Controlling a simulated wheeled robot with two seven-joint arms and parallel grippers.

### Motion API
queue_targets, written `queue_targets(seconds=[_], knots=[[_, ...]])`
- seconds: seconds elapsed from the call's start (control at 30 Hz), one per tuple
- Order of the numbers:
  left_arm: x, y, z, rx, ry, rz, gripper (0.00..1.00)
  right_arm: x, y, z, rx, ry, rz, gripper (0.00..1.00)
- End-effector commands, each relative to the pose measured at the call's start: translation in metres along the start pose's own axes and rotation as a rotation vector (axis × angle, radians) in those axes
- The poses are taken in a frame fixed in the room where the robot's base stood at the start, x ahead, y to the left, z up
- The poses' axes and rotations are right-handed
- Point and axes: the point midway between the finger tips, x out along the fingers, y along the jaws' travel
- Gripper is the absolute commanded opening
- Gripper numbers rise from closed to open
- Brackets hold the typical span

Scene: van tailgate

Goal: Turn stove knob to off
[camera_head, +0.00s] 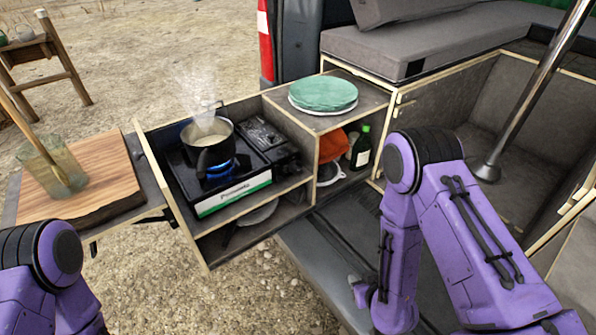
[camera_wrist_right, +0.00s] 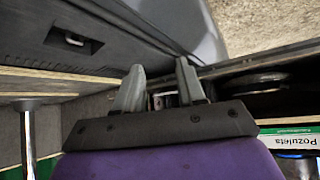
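The camping stove (camera_head: 175,170) sits in the pull-out wooden box, with a white and green front label (camera_head: 233,195). Its label also shows at the right edge of the right wrist view (camera_wrist_right: 290,140). A blue flame (camera_head: 218,170) burns under a dark steaming pot (camera_head: 208,145). I cannot make out the knob clearly in either view. My right gripper (camera_head: 360,290) hangs low, to the right of and apart from the stove. In the right wrist view its two fingers (camera_wrist_right: 160,85) are apart with nothing between them. My left arm shows at lower left; its gripper is out of view.
A green-topped round stack (camera_head: 323,93) stands on the box's right part. A green bottle (camera_head: 361,147) and an orange item (camera_head: 333,146) are in the compartment below. A cutting board (camera_head: 105,165) and a glass (camera_head: 62,175) are at left. A metal pole (camera_head: 535,90) stands at right.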

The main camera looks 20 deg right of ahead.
Motion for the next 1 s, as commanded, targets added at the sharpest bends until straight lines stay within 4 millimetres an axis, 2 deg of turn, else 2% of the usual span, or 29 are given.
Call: queue_targets(seconds=[0.03, 0.07, 0.1, 0.13, 0.2, 0.3, 0.37, 0.47, 0.73, 1.0], knots=[[0.022, 0.002, 0.01, 0.0, -0.002, -0.001, 0.47, 0.031, -0.014, -0.046, -0.131, 0.176, -0.075, 0.39], [0.028, 0.002, 0.012, 0.001, -0.002, -0.001, 0.47, 0.039, -0.023, -0.078, -0.222, 0.281, -0.112, 0.39], [0.035, 0.003, 0.015, 0.001, -0.002, -0.001, 0.47, 0.044, -0.034, -0.118, -0.342, 0.42, -0.148, 0.39], [0.039, 0.003, 0.017, 0.001, -0.002, -0.001, 0.47, 0.044, -0.041, -0.146, -0.425, 0.52, -0.165, 0.39], [0.047, 0.004, 0.02, 0.001, -0.002, -0.001, 0.47, 0.037, -0.055, -0.198, -0.59, 0.716, -0.181, 0.39], [0.05, 0.004, 0.021, 0.001, -0.002, -0.001, 0.47, 0.024, -0.065, -0.238, -0.729, 0.876, -0.177, 0.39], [0.048, 0.004, 0.021, 0.001, -0.001, -0.001, 0.47, 0.021, -0.07, -0.25, -0.761, 0.911, -0.175, 0.39], [0.041, 0.003, 0.018, 0.0, -0.001, -0.001, 0.47, 0.028, -0.077, -0.262, -0.77, 0.916, -0.176, 0.39], [0.029, 0.002, 0.012, 0.0, -0.001, -0.001, 0.47, 0.066, -0.104, -0.299, -0.765, 0.911, -0.176, 0.39], [0.027, 0.002, 0.011, 0.0, -0.001, -0.001, 0.47, 0.083, -0.115, -0.314, -0.763, 0.908, -0.176, 0.39]])
